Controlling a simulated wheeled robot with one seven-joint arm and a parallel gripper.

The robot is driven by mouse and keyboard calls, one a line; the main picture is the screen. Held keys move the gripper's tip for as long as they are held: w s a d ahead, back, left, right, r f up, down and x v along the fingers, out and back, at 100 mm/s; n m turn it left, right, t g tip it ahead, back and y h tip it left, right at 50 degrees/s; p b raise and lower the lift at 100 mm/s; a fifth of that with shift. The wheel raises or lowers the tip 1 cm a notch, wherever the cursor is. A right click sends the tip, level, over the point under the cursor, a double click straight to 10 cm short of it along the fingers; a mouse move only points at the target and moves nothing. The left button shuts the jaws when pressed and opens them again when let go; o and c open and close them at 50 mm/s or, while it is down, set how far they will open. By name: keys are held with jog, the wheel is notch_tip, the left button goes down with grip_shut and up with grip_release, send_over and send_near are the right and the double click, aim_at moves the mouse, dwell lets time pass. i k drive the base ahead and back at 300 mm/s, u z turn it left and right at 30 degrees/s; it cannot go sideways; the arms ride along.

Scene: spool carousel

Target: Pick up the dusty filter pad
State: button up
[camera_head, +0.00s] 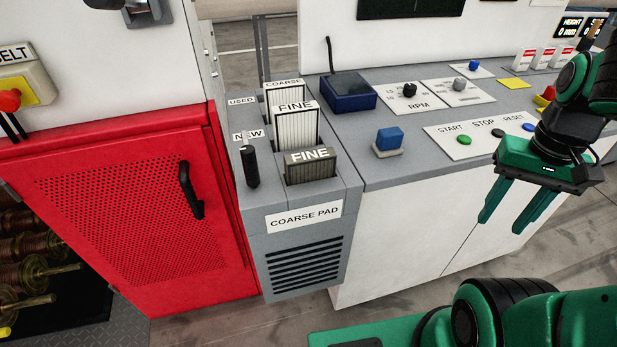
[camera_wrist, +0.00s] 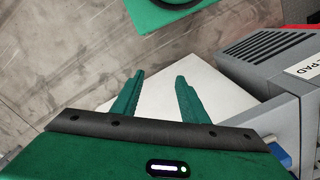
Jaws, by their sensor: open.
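A dull grey-brown pad labelled FINE (camera_head: 310,168) sits in the front slot of the grey filter housing (camera_head: 305,258); it looks like the dusty one. A cleaner white pleated pad, also labelled FINE (camera_head: 296,128), stands taller right behind it. A pad labelled COARSE (camera_head: 283,90) stands at the back, partly hidden. My gripper (camera_head: 500,226) is open and empty, pointing down in front of the white cabinet, well to the right of the pads. In the wrist view my gripper (camera_wrist: 159,77) has nothing between its fingers, and no pad shows there.
A black lever (camera_head: 250,166) stands beside the slots, near NEW and USED labels. A red perforated door (camera_head: 140,215) is to the left. The counter holds a blue box (camera_head: 348,92), a blue block (camera_head: 389,139) and a START/STOP/RESET panel (camera_head: 470,152). Floor is free in front.

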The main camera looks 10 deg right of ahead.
aim_at(315, 165)
jog(key=u, duration=0.8)
jog(key=k, duration=1.85)
jog(key=z, duration=0.55)
jog(key=i, duration=1)
jog(key=u, duration=0.05)
